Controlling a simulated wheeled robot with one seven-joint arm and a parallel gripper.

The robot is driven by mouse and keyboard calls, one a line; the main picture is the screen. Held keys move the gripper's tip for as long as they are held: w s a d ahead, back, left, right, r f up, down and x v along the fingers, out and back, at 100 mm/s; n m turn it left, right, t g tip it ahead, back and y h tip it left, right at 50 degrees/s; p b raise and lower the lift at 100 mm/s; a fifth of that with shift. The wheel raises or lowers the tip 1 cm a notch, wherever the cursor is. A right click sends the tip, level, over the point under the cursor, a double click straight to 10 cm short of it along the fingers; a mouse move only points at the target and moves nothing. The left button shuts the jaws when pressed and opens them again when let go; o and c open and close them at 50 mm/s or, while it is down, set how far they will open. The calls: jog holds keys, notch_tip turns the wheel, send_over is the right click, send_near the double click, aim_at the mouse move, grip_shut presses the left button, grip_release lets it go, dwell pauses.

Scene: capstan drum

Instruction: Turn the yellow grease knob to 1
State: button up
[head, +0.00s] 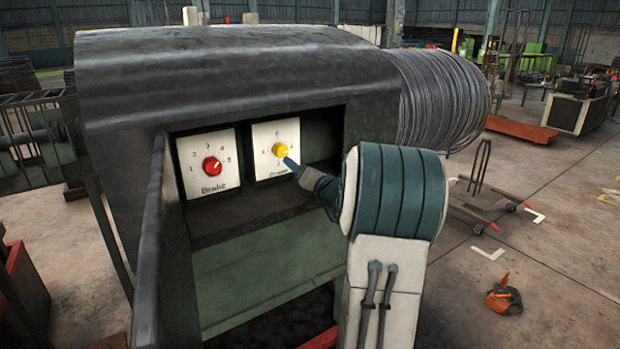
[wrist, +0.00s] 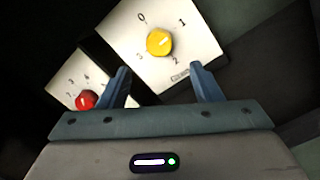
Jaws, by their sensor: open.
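The yellow grease knob (head: 281,150) sits on a white dial plate (head: 262,134) in the recess of the dark machine housing. In the wrist view the yellow knob (wrist: 160,42) is ringed by the figures 0, 1, 2 and 3. A pale mark on its face seems to slant to the upper right, roughly toward the 1, but it is small. My gripper (wrist: 160,70) is open and empty, its two blue fingers spread wider than the knob. The knob shows beyond the fingertips, roughly centred between them. In the head view my gripper (head: 291,163) is at the knob's lower right; contact cannot be told.
A red brake knob (head: 211,166) on its own white plate is just left of the yellow one; it also shows in the wrist view (wrist: 86,100), near the left finger. A dark side panel (head: 160,240) stands at the recess's left. A wire coil (head: 440,95) is at right.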

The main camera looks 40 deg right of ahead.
jog(key=s, duration=0.4)
jog(key=shift+s+a+f, duration=0.15)
jog(key=shift+s+f, duration=0.05)
jog(key=shift+s, duration=0.15)
